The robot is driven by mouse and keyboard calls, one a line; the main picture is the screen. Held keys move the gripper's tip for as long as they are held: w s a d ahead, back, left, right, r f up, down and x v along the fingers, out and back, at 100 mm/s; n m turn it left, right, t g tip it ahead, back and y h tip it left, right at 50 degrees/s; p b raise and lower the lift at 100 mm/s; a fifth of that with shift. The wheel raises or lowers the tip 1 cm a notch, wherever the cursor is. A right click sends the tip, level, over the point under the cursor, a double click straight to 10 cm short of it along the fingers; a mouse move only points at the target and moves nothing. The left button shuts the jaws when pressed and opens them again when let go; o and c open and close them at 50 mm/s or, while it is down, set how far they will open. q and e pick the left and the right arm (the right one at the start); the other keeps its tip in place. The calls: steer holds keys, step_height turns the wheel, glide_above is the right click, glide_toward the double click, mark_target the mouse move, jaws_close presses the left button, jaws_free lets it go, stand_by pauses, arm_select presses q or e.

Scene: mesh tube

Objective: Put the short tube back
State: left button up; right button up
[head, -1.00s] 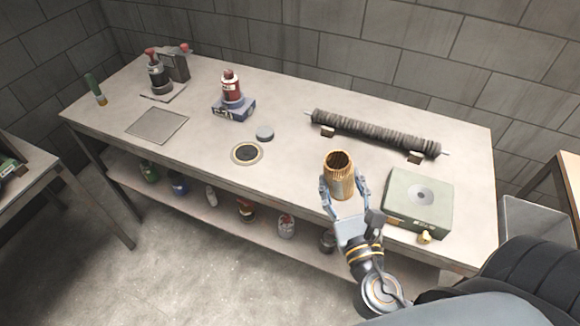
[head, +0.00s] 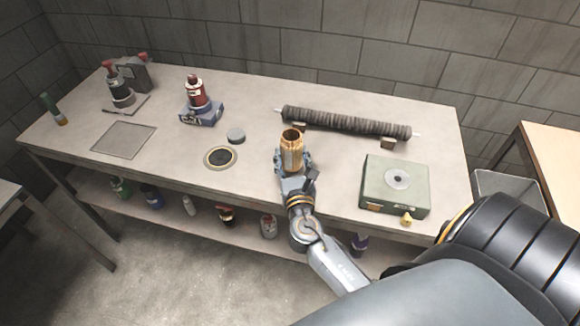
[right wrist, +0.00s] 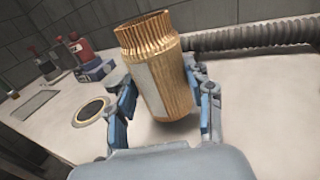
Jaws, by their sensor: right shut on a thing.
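The short tube (head: 291,150) is a ribbed, copper-coloured, open-topped cylinder with a pale label patch. My right gripper (head: 292,160) is shut on it and holds it roughly upright over the front part of the bench. In the right wrist view the tube (right wrist: 158,75) stands between the blue finger pads of the gripper (right wrist: 160,108), tilted slightly in the picture. A round dark spot with a pale ring (head: 221,157) lies on the bench to the left of the tube. It also shows in the right wrist view (right wrist: 91,111). My left gripper is not in view.
A long dark ribbed roll (head: 345,122) lies on supports behind the tube. A green box (head: 395,185) with a round disc stands to the right. The bench's middle is mostly clear.

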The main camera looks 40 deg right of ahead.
mark_target(290, 166)
steer(key=shift+w+f, duration=0.2)
steer(key=shift+f, duration=0.05)
steer(key=shift+w+f+b, duration=0.2)
steer(key=shift+f+b, duration=0.35)
steer(key=shift+f, duration=1.15)
steer(key=shift+f, duration=0.2)
steer(key=o, duration=1.3)
